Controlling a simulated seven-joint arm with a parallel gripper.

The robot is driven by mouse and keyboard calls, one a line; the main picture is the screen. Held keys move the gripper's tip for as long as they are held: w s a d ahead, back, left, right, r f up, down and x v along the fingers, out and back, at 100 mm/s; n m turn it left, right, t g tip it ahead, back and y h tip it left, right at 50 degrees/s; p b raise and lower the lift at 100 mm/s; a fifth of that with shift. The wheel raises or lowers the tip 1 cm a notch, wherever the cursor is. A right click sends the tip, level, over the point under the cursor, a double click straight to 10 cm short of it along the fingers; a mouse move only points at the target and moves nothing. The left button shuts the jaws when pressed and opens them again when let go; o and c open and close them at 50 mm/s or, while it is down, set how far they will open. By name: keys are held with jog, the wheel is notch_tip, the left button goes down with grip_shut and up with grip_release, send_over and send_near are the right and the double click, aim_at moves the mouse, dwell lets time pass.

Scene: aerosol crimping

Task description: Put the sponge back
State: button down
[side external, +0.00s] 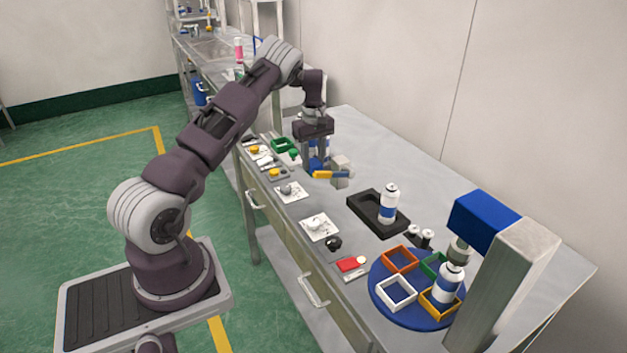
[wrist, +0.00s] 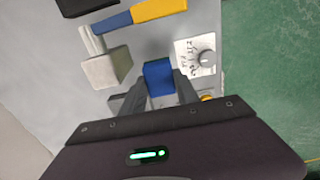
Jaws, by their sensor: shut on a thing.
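The sponge looks like a small blue block (wrist: 158,76). In the wrist view my gripper (wrist: 160,90) is shut on it, with a finger on either side. In the side external view my gripper (side external: 314,163) points down over the middle of the bench, and only a little of the blue sponge (side external: 316,162) shows between its fingers. I cannot tell whether the sponge touches the bench. The place it belongs is not clear from these views.
Beside my gripper are a yellow-and-blue-handled tool (side external: 331,175) and a grey block (wrist: 106,67). A white card with a knob (wrist: 205,57) lies on the other side. A black tray (side external: 364,208) holds a can; a blue turntable (side external: 377,284) stands farther along.

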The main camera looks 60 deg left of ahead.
notch_tip(320, 180, down, 5)
jog(key=shift+f, duration=0.2)
jog(key=shift+f, duration=0.15)
jog(key=c, duration=0.9)
grip_release()
